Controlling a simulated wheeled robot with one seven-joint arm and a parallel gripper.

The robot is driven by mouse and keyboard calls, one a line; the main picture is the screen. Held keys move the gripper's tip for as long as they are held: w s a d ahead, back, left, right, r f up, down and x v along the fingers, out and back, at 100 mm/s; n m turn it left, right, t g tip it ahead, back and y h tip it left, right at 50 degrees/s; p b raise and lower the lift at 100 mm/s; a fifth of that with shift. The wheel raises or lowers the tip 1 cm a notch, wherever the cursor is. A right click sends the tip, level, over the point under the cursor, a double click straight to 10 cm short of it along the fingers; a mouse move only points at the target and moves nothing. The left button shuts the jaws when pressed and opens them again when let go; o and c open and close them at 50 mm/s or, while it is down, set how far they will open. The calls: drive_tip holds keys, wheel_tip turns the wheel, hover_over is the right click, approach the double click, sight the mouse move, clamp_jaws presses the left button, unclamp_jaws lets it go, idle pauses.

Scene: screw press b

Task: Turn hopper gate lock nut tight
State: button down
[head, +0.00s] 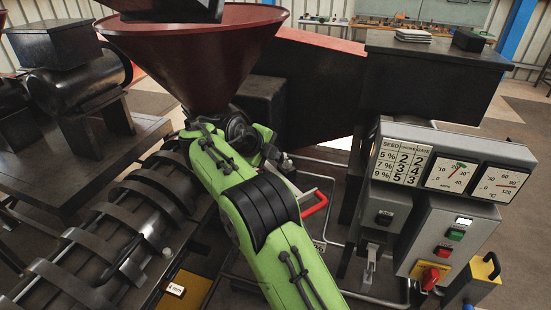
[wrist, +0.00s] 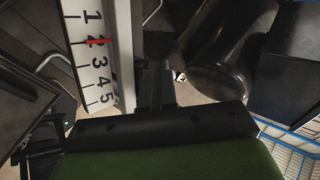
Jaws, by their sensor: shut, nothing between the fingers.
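The gate scale (wrist: 88,60), a white strip with black numbers, shows large at the left of the wrist view. A red pointer (wrist: 98,42) lies level with its 2 mark. My gripper (wrist: 155,80) is shut and empty, its dark fingers just right of the scale's metal edge. I cannot tell whether the fingers touch anything. I cannot make out the lock nut in either view; in the head view my green arm covers the area under the dark red hopper (head: 195,55).
A panel (head: 425,170) with a seed, choke and gate table, gauges and buttons stands at the right. A red handle (head: 315,203) is right of my arm. The ribbed black press barrel (head: 130,215) lies left. A black box (head: 430,75) stands behind the panel.

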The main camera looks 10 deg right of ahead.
drive_tip(key=shift+s+d, duration=0.15)
drive_tip(key=shift+d, duration=0.35)
drive_tip(key=p+v, duration=0.5)
drive_tip(key=v, duration=1.1)
drive_tip(key=shift+a, duration=0.4)
drive_tip(key=shift+f, duration=0.15)
